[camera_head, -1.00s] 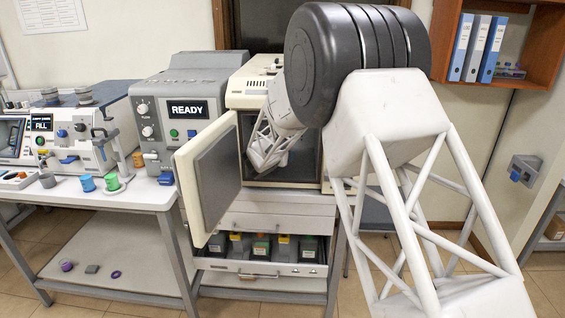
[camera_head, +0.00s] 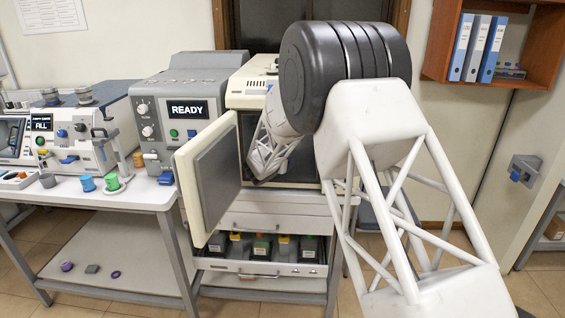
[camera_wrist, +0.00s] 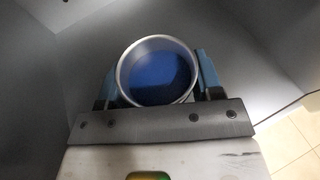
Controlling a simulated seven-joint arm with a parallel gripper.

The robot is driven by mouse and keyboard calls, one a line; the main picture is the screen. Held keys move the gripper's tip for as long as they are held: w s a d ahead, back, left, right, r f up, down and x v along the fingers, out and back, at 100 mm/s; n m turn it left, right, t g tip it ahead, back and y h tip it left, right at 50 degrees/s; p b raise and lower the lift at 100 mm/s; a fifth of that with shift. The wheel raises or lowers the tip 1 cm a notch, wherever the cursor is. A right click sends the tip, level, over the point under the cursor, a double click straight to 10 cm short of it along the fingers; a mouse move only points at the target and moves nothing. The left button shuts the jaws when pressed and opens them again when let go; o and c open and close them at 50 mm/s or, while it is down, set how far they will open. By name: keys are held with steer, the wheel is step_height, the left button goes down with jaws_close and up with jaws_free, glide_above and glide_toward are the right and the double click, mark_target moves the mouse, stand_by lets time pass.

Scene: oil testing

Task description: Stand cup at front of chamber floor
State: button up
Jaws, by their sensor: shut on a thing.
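In the wrist view a round cup (camera_wrist: 157,71) with a pale metal rim and a dark blue inside sits between the two fingers of my gripper (camera_wrist: 157,78). The gripper is shut on it. Grey walls surround the cup there, and tiled floor shows at the lower right. In the head view the chamber (camera_head: 305,160) is a cream box with its door (camera_head: 207,180) swung open to the left. My arm reaches into its opening and hides most of the inside, with the gripper and cup. I cannot tell whether the cup touches the chamber floor.
The open door stands close to the left of my arm. A grey machine (camera_head: 170,125) reading READY stands left of the chamber. Small coloured cups (camera_head: 87,183) stand on the left bench. Below the chamber an open drawer (camera_head: 262,268) holds several coloured-topped items.

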steer(key=shift+f, duration=0.15)
steer(key=o, duration=1)
steer(key=shift+s+r, duration=0.15)
steer(key=shift+r, duration=0.05)
steer(key=shift+v, duration=5.85)
steer(key=shift+d, duration=0.1)
